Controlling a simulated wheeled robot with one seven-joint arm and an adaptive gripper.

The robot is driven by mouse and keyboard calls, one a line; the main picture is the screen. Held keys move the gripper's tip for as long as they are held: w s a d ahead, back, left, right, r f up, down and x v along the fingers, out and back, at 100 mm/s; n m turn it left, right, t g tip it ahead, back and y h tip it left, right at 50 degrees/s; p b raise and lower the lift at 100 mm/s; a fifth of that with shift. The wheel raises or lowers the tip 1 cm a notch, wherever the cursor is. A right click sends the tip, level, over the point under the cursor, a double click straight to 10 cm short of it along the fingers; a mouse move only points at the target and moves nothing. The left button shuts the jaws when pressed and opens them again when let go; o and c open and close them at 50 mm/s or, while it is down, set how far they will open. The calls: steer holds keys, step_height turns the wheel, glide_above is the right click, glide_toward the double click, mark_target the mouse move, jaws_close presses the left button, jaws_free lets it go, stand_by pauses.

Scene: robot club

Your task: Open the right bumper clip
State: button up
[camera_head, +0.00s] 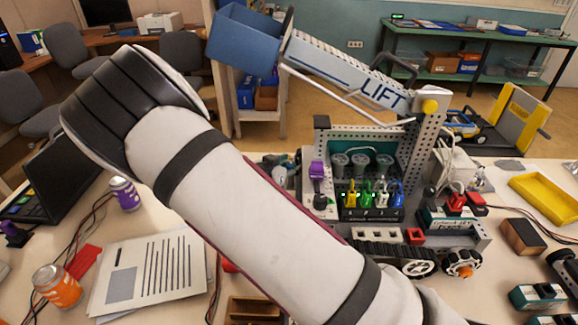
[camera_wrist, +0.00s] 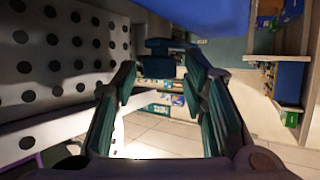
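The club robot (camera_head: 380,215) stands on the table, with a perforated lift arm (camera_head: 345,75) marked "LIFT" and a blue bucket (camera_head: 245,40) raised at its end. I cannot tell which part is the right bumper clip; a small purple part (camera_head: 317,170) and a red part (camera_head: 456,200) show on or beside the robot. In the wrist view, my gripper (camera_wrist: 163,95) has its dark fingers spread, with no held object visible. A perforated grey beam (camera_wrist: 60,60) is at its left and a blue surface (camera_wrist: 205,12) above. My gripper does not show in the head view.
My arm crosses the head view and hides part of the table. Printed sheets (camera_head: 150,272), an orange can (camera_head: 57,287) and a purple can (camera_head: 125,194) are at left. A yellow tray (camera_head: 547,197) and a brown block (camera_head: 522,237) are at right.

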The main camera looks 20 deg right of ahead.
jaws_close()
steer(key=shift+w+m+g+h+b, duration=0.2)
steer(key=shift+m+g+h+b, duration=0.2)
steer(key=shift+m+b, duration=0.1)
steer(key=shift+w+m+g+h+b, duration=0.1)
steer(key=shift+m+g+h+b, duration=0.35)
steer(key=shift+m+g, duration=0.15)
steer(key=shift+m+g+h+b, duration=0.3)
steer(key=shift+m+g, duration=0.1)
steer(key=shift+g, duration=0.1)
steer(key=shift+o, duration=1.9)
jaws_free()
